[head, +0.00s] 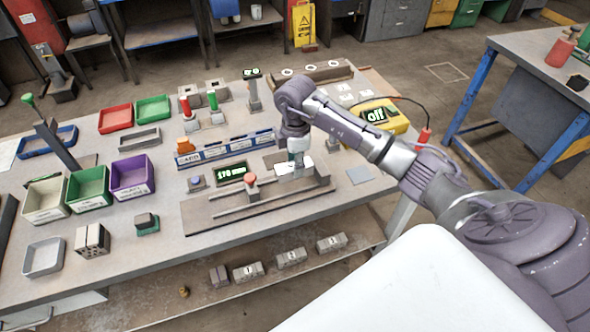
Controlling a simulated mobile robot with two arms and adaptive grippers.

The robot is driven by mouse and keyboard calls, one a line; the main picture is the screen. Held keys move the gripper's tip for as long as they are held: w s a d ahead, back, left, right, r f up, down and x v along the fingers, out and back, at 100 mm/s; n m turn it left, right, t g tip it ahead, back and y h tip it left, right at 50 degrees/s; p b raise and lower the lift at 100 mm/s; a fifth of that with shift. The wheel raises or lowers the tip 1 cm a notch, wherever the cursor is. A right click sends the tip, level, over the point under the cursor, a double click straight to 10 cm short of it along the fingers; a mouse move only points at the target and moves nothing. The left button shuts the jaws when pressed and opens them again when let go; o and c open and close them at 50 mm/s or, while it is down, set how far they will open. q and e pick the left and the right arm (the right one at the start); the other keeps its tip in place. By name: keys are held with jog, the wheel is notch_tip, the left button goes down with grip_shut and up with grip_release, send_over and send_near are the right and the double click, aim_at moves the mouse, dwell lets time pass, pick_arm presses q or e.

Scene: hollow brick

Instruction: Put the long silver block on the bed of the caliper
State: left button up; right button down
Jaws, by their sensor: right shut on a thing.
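The caliper is a long, low grey bed (222,217) with a rail at the front of the table, with a red-knobbed slider (250,180) and a green-lit display (232,173) reading about 176 mm behind it. My right gripper (298,163) points down over the bed's right part. It is shut on a pale silver piece, which looks like the long silver block (294,171). The block is partly hidden by the fingers, and I cannot tell whether it touches the bed. My left gripper is not in view.
Colored bins (131,176) and a grey tray (43,257) stand on the left. A holed grey block (92,241) is near the front. A blue rack (226,148) stands behind the caliper. A yellow device (378,115) is at the right. Numbered blocks (291,257) lie on the lower shelf.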

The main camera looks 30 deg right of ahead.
notch_tip(320, 180, down, 3)
jog(key=shift+w+f+p, duration=0.1)
jog(key=shift+f+p, duration=0.1)
jog(key=shift+p, duration=0.5)
jog(key=shift+f, duration=0.25)
jog(key=shift+f, duration=0.2)
jog(key=c, duration=0.7)
grip_release()
jog(key=shift+r, duration=0.1)
